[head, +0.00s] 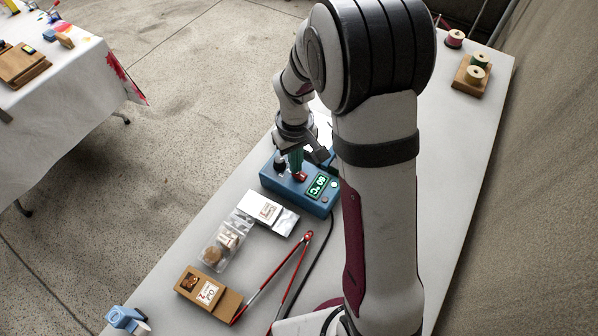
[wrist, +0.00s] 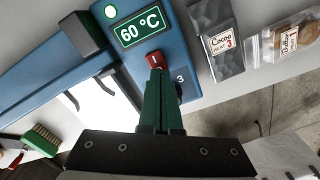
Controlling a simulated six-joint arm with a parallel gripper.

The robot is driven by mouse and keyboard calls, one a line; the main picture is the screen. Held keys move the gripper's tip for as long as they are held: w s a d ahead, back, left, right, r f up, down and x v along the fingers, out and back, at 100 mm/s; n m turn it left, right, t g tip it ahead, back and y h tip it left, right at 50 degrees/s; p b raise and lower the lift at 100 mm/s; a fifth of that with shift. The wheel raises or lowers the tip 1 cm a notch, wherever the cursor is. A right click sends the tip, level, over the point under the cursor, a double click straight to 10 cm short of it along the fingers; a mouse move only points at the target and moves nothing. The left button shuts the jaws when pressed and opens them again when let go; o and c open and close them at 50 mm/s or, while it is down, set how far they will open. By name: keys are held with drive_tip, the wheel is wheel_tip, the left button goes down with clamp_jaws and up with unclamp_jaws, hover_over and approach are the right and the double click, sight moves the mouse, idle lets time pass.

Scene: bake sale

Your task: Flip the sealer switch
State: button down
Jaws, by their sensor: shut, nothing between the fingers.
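The blue sealer (head: 285,186) stands on the white table; its body also shows in the wrist view (wrist: 185,45). Its green display (wrist: 139,23) reads 60 °C, and a round lamp (wrist: 111,11) beside it is lit. The red switch (wrist: 155,58) carries a white mark; it also shows in the head view (head: 300,176). My gripper (wrist: 156,72) is shut and empty, its green fingers pointing down at the switch. The tips overlap the switch's near edge in the wrist view; I cannot tell whether they touch. The fingers also show in the head view (head: 297,170).
A cocoa bag (wrist: 218,68), a clear cookie bag (head: 222,247), a brown box (head: 226,301) and red tongs (head: 272,278) lie near the sealer's front. A black cable (head: 321,246) runs beside it. Thread spools (head: 475,74) stand at the far right.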

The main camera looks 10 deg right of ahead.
drive_tip(key=shift+f, duration=0.35)
drive_tip(key=shift+r, duration=3.55)
drive_tip(key=s+a+r+m+y, duration=0.1)
drive_tip(key=s+r+m, duration=0.2)
drive_tip(key=s, duration=0.9)
drive_tip(key=s+a+r+m, duration=0.1)
drive_tip(key=s+r+m, duration=0.3)
drive_tip(key=s, duration=0.7)
drive_tip(key=shift+s+a+r+m+y, duration=0.15)
drive_tip(key=shift+s+r+m+y, duration=0.2)
drive_tip(key=shift+m, duration=0.45)
